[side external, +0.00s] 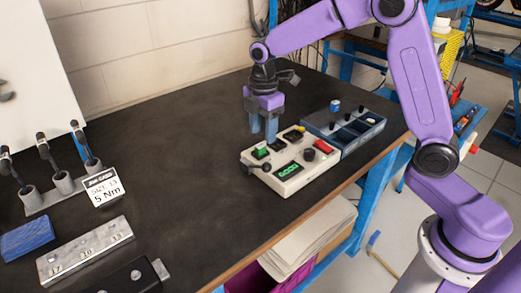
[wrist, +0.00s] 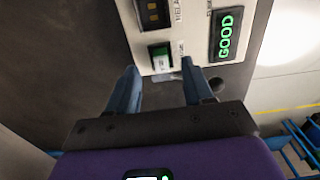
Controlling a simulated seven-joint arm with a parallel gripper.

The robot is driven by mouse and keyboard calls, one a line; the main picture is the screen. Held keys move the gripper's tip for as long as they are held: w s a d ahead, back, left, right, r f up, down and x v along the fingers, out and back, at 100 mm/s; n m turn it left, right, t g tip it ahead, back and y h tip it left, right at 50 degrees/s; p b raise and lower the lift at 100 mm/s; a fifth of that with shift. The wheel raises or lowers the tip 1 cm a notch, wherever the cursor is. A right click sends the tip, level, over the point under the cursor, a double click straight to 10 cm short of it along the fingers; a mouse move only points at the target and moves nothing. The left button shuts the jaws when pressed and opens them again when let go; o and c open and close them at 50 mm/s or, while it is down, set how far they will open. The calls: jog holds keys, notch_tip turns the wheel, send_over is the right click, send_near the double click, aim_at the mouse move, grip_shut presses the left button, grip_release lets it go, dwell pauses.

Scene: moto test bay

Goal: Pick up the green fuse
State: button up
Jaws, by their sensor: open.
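The green fuse (side external: 261,152) sits in a slot near the left corner of the cream tester box (side external: 312,175). In the wrist view the green fuse (wrist: 160,58) shows a green and pale top in a dark slot, beside the relay slot. My gripper (side external: 264,139) points down just above the box at the fuse end. Its jaws are open and empty. In the wrist view my gripper (wrist: 158,65) has one fingertip to each side of the fuse's line. The side view does not show clearly how far the fingertips are above the fuse.
The box carries a lit "GOOD" display (wrist: 227,34), a dark knob (side external: 309,154), a red part (side external: 324,147) and a yellow part (side external: 301,128). A blue compartment tray (side external: 336,146) stands close behind on the right.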

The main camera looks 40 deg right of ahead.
aim_at(262, 144)
notch_tip(262, 144, down, 4)
jog(key=shift+a+f, duration=0.1)
grip_shut()
jog(key=shift+r, duration=0.2)
